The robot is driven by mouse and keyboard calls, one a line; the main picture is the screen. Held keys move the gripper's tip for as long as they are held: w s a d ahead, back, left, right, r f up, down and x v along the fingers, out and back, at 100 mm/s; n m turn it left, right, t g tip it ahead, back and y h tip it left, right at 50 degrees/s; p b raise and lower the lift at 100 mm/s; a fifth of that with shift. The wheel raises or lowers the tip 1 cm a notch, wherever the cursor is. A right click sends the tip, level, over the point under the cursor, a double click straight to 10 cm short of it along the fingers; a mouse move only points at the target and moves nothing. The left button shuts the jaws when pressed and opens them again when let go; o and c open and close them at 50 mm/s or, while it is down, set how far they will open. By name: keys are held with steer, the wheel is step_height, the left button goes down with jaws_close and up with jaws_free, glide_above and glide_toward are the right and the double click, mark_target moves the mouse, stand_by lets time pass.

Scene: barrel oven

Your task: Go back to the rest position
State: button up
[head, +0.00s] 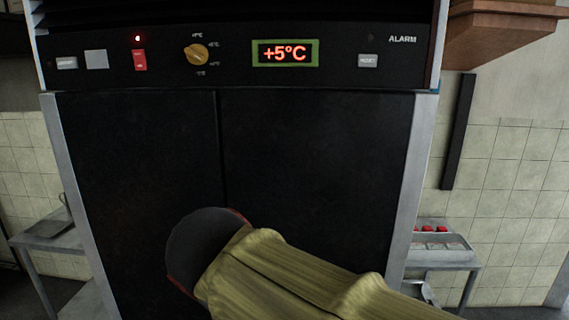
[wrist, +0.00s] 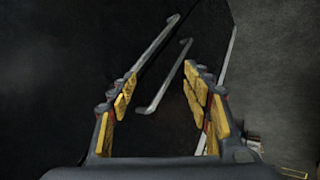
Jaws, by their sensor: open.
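My gripper (wrist: 160,80) is open in the wrist view, with yellow pads on its two fingers. It faces the dark front of a cabinet, and I see nothing held in it. One metal bar handle (wrist: 155,48) runs up from beside the left fingertip. A second bar handle (wrist: 165,77) shows between the fingers; its depth from them is hard to tell. In the head view my arm, in a yellowish sleeve, reaches in from the lower right before the cabinet's black double doors (head: 130,160). It hides their lower middle, and the gripper's fingers are not visible there.
The control panel above the doors has a display (head: 285,53) reading +5°C, a knob (head: 196,54) and a lit red switch (head: 140,60). A metal table (head: 45,240) stands left, and a unit with red buttons (head: 435,240) right. A brown box-like fixture (head: 500,35) overhangs upper right.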

steer(key=s+d+f+m+g, duration=0.1)
steer(key=s+d+f+m, duration=0.3)
steer(key=d, duration=0.3)
steer(key=s+d+f+m+g, duration=0.1)
steer(key=s+d+f, duration=0.3)
steer(key=d+f, duration=0.25)
steer(key=s+d+f+m+g, duration=0.1)
steer(key=s+d+f+m, duration=0.3)
steer(key=d, duration=0.4)
steer(key=s+d+m+t+h, duration=0.1)
steer(key=d+m, duration=0.1)
steer(key=d, duration=0.4)
steer(key=shift+s+d+r, duration=0.15)
steer(key=shift+s+d, duration=0.05)
steer(key=shift+d, duration=0.1)
